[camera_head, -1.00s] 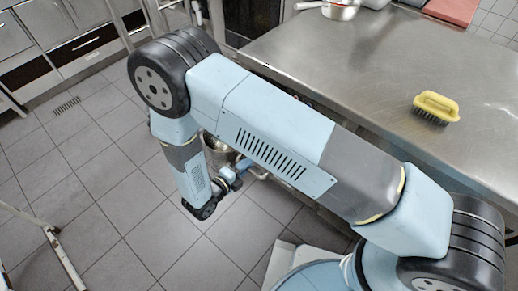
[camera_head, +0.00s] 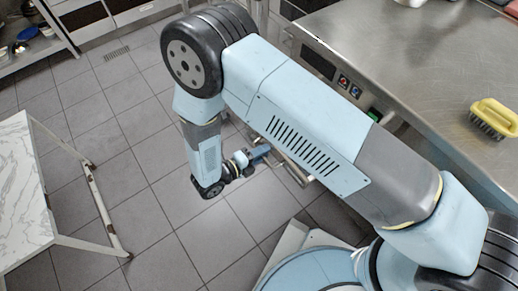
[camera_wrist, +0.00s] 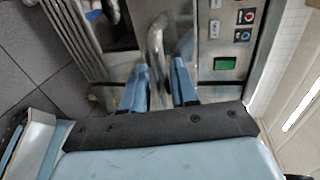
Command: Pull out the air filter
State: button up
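I cannot pick out the air filter with certainty. In the wrist view, ribbed metal slats (camera_wrist: 78,42) run along the left of a steel appliance front (camera_wrist: 210,58). A curved metal handle or pipe (camera_wrist: 156,40) rises between the two blue fingers of my gripper (camera_wrist: 160,84). The fingers stand apart, one on each side of it, and I cannot tell whether either touches it. In the head view my gripper (camera_head: 256,156) is low beside the appliance under the steel counter, partly hidden by my arm.
The appliance panel carries red and blue buttons (camera_head: 350,87) and a green switch (camera_wrist: 225,63). A yellow brush (camera_head: 494,118) lies on the steel counter (camera_head: 430,70). A white marble-topped table (camera_head: 22,190) with a metal frame stands at left. Tiled floor (camera_head: 120,150) between is clear.

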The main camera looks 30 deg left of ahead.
jog(key=shift+o, duration=0.2)
jog(key=shift+a+r, duration=0.1)
jog(key=shift+a, duration=0.05)
jog(key=shift+s+a+r, duration=0.1)
jog(key=shift+s+a, duration=0.1)
jog(key=shift+s, duration=0.15)
jog(key=v, duration=1.3)
